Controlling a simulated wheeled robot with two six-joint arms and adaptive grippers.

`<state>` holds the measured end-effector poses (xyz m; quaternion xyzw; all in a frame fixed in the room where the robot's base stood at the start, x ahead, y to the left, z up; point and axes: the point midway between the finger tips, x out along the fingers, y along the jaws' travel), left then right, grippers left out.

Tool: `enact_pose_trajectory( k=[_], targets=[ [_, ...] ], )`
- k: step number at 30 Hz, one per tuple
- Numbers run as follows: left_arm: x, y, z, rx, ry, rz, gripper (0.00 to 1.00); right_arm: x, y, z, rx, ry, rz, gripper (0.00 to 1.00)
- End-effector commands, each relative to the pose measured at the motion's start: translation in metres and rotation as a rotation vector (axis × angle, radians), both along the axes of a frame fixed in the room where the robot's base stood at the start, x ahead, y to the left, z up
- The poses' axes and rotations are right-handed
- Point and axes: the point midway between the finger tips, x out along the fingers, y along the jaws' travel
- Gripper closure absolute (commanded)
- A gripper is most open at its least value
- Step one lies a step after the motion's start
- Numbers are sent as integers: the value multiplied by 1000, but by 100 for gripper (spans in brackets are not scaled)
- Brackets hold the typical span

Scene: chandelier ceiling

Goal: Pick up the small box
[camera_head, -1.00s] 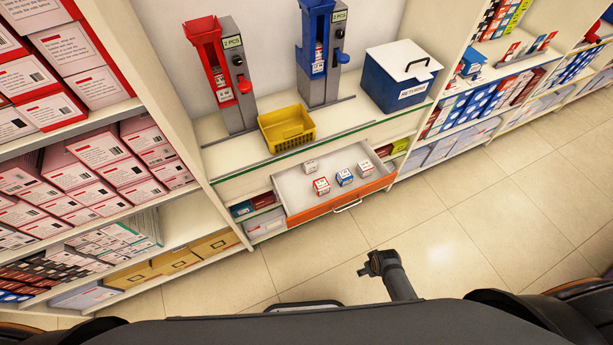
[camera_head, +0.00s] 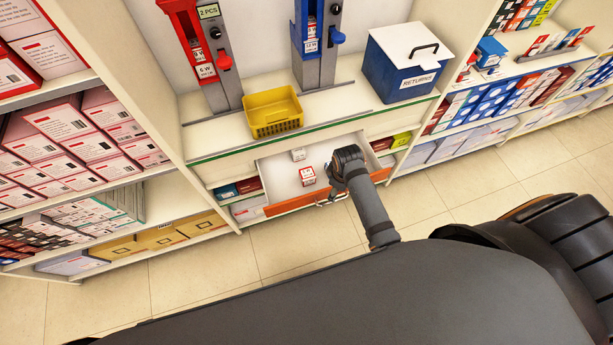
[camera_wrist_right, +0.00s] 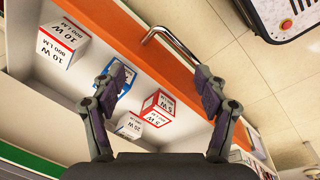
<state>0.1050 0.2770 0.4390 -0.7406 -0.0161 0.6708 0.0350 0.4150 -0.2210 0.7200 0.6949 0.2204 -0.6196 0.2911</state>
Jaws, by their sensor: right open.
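Several small boxes lie in an open white drawer with an orange front (camera_head: 282,206). In the head view a white box (camera_head: 298,154) and a red-and-white box (camera_head: 307,176) show; my right gripper (camera_head: 347,154) hides the drawer's right part. In the right wrist view, a red-edged "10 W" box (camera_wrist_right: 62,42) is at upper left, a blue-edged box (camera_wrist_right: 122,88) is partly behind the left finger, a red "5 W" box (camera_wrist_right: 158,108) is low between the fingers, and a pale box (camera_wrist_right: 130,124) is beside it. My right gripper (camera_wrist_right: 162,74) is open and empty over the drawer. My left gripper is out of view.
A metal handle (camera_wrist_right: 160,38) runs along the drawer front. Above the drawer, the counter holds a yellow basket (camera_head: 272,112), a blue returns bin (camera_head: 403,65), and red (camera_head: 205,60) and blue (camera_head: 317,45) dispensers. Stocked shelves flank both sides. The floor (camera_head: 490,170) in front is clear.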

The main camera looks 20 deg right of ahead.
Motion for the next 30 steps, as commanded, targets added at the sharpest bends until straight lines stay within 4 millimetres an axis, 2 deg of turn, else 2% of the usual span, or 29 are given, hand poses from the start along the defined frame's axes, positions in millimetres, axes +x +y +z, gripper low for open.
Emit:
enact_pose_trajectory(
  k=[8,15,20,23,30],
  targets=[
    [1,3,-6,4,-2,-2,60,41,25,14,-10,60,309,26],
    [2,3,-12,3,-2,-1,60,85,61,45,-9,128,723,26],
    [2,3,-13,3,-2,-1,60,95,70,57,-7,151,859,26],
    [2,3,-13,3,-3,-1,60,94,71,55,-8,154,867,26],
    [1,1,-17,1,-2,0,60,94,70,15,-8,156,863,26]
  ],
)
